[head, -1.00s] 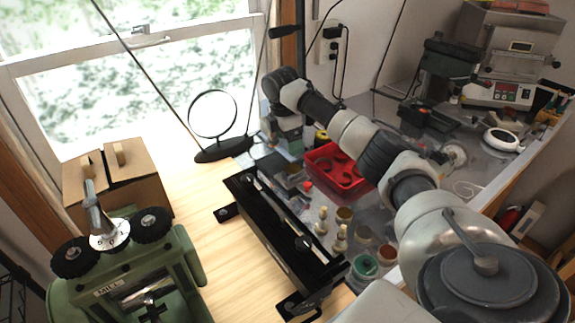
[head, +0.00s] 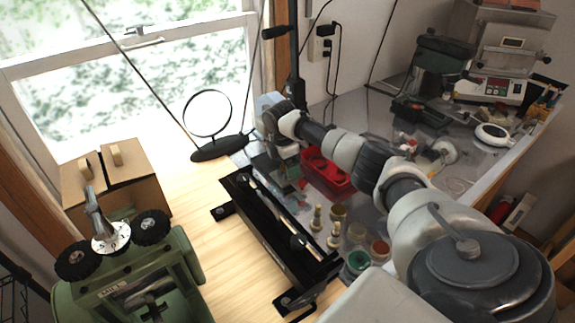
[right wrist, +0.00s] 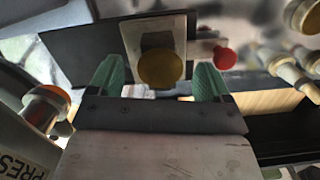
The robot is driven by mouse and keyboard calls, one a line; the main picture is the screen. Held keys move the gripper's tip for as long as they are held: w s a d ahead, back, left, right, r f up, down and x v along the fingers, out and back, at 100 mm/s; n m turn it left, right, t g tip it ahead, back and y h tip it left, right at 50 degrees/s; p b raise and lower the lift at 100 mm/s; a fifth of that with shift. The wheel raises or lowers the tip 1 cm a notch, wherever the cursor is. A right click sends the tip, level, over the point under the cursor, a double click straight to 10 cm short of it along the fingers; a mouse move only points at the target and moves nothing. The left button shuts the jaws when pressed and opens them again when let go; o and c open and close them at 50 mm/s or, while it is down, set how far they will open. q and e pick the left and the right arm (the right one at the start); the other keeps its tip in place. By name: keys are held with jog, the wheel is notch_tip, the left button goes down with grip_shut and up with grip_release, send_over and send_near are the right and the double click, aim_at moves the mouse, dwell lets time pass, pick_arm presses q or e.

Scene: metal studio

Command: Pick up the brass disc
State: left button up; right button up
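The brass disc (right wrist: 161,67) shows in the right wrist view as a flat, round, dull yellow piece on a pale metal block (right wrist: 154,30). My right gripper (right wrist: 160,72) is open, with one green finger to each side of the disc and clear gaps between. I cannot tell how far the fingertips are above the disc. In the head view my right gripper (head: 288,172) is at the bench's near edge, left of the red bin, and I cannot make out the disc there. My left gripper is not in view.
The red bin (head: 327,176) is close beside my right gripper. A long black machine (head: 270,228) lies in front, with several small bottles and jars to its right. A round magnifier (head: 207,113) stands to the left. A red knob (right wrist: 224,57) is near the right finger.

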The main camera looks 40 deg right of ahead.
jog(key=c, duration=0.9)
jog(key=shift+r, duration=0.1)
